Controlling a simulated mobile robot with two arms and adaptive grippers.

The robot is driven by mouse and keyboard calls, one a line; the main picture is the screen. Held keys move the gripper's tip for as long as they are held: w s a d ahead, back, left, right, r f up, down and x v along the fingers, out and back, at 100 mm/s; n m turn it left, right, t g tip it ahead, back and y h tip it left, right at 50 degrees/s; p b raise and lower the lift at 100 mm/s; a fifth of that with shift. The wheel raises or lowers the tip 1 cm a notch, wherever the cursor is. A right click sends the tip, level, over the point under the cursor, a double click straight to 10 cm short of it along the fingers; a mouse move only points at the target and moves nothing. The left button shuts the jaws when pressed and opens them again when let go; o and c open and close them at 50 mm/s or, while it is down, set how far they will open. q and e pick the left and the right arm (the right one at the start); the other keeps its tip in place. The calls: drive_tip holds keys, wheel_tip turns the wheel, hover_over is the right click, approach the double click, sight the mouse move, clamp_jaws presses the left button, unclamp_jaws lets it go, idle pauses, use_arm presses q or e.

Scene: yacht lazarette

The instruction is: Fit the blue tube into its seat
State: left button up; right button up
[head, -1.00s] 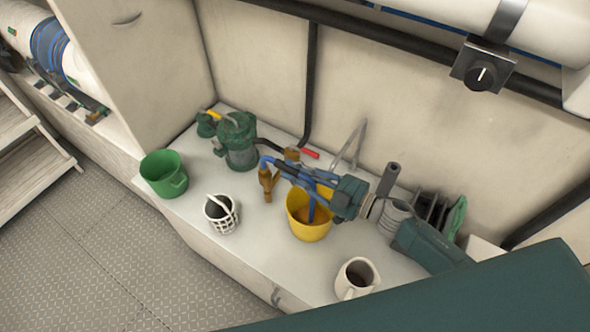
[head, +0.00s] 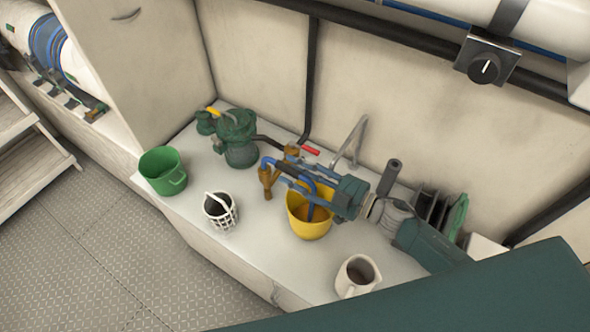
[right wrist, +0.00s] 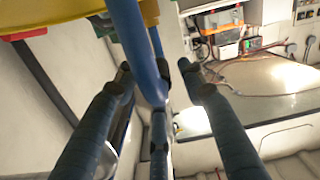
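In the right wrist view the tube (right wrist: 143,45) runs down between dark fingers (right wrist: 157,72) that stand apart, with a gap on the right side. A middle finger overlaps the tube's lower part; contact is unclear. My left gripper is out of view.
The yellow bucket (head: 308,226) stands under my right gripper. A green pump (head: 237,140), green bucket (head: 163,170), white basket (head: 220,212) and cream jug (head: 357,276) share the counter (head: 262,252). A wall rises behind. The counter's front is mostly clear.

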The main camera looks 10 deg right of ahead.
drive_tip(key=v, duration=1.1)
drive_tip(key=shift+s+d, duration=0.2)
drive_tip(key=shift+s, duration=0.15)
